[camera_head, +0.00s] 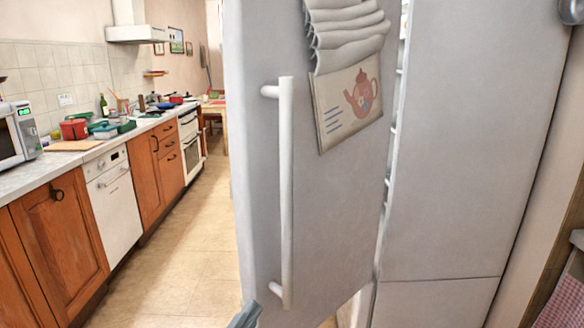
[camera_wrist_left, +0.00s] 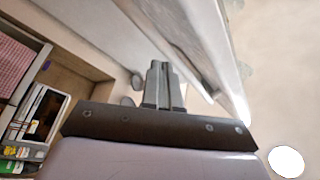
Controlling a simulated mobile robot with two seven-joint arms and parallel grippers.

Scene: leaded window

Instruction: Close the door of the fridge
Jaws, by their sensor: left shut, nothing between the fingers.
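The fridge door (camera_head: 330,200) stands partly open in the middle of the head view. It is a tall grey panel with a long white vertical handle (camera_head: 287,190). The grey fridge body (camera_head: 460,150) is to its right, with a narrow gap and white edges between them. My left gripper (camera_head: 246,314) shows only in part at the bottom, by the door's left edge below the handle. In the left wrist view its fingers (camera_wrist_left: 163,85) are shut and empty, close to pale panels; I cannot tell whether they touch. My right gripper is out of view.
A towel with a teapot picture (camera_head: 348,105) hangs on the door. Wooden cabinets (camera_head: 60,235), a white dishwasher (camera_head: 114,205) and a microwave (camera_head: 18,135) line the left wall. The tiled floor (camera_head: 190,265) between them and the door is clear. A checked cloth (camera_head: 565,305) is at lower right.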

